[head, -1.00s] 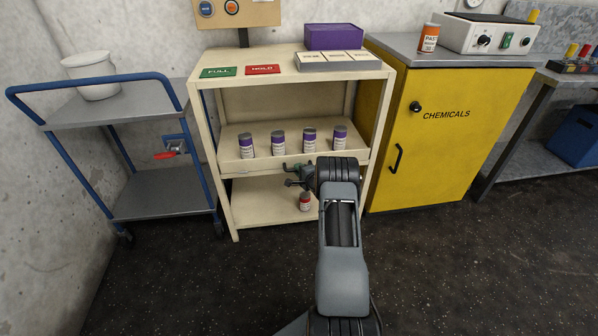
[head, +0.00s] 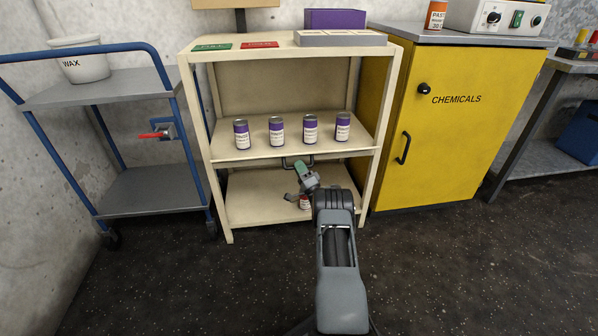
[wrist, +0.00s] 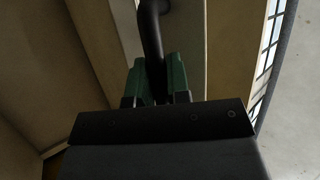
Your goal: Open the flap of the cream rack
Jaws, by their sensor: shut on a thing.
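The cream rack (head: 192,130) stands in the middle of the head view. Its front flap (head: 250,154) is folded down from in front of the purple-labelled cans, so their full fronts show; its exact angle is hard to tell. The flap's dark handle (head: 297,158) shows below the shelf's front edge. It also appears as a dark bar (wrist: 152,35) in the wrist view. My gripper (head: 306,181) is at the handle, and in the wrist view its green fingers (wrist: 157,82) are shut around the bar.
Several purple-labelled cans (head: 277,130) stand upright in a row on the middle shelf. A red-labelled can (head: 304,202) on the lower shelf is partly hidden by my gripper. A yellow cabinet (head: 450,130) stands right, a blue-framed trolley (head: 135,190) left.

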